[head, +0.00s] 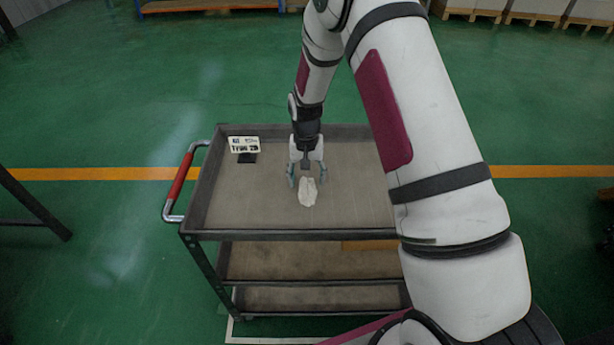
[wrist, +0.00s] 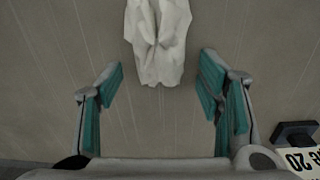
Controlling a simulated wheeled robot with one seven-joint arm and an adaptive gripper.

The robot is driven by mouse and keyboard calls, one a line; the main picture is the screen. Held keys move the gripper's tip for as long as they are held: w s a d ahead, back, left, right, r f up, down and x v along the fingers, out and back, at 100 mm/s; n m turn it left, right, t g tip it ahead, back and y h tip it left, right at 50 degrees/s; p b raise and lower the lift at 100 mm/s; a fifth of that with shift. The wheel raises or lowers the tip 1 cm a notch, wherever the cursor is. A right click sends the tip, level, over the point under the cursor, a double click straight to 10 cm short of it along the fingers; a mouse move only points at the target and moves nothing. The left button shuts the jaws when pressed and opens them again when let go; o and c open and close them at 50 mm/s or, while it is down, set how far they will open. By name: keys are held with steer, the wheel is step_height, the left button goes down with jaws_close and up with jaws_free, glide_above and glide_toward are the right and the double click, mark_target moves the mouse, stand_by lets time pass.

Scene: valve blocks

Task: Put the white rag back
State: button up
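The white rag (head: 308,192) lies crumpled on the top shelf of a grey cart (head: 352,205), near the middle. In the wrist view the rag (wrist: 158,40) is at the top centre, its upper part cut off by the frame edge. My gripper (head: 306,181) is over the cart top, at the rag's far end in the head view. In the wrist view its teal-padded fingers (wrist: 158,85) are spread wide, with the rag's near end around the gap between their tips. The gripper is open and holds nothing. I cannot tell its exact height above the shelf.
A small sign (head: 244,145) on a dark base stands at the cart top's back left; it also shows in the wrist view (wrist: 300,160). A red handle (head: 181,176) is on the cart's left side. The shelf around the rag is clear, with raised rims.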

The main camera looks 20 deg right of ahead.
step_height(320, 180, up, 12)
step_height(320, 180, up, 10)
steer(key=f, duration=0.1)
glide_above(312, 189)
steer(key=s+r+n+t, duration=0.2)
steer(key=s+r, duration=0.8)
steer(key=s, duration=0.1)
steer(key=s+r+n+t, duration=0.1)
steer(key=s+r+n, duration=0.1)
steer(key=s, duration=1.7)
steer(key=shift+s+a+r, duration=0.15)
steer(key=shift+s+a, duration=0.05)
steer(key=shift+s, duration=0.2)
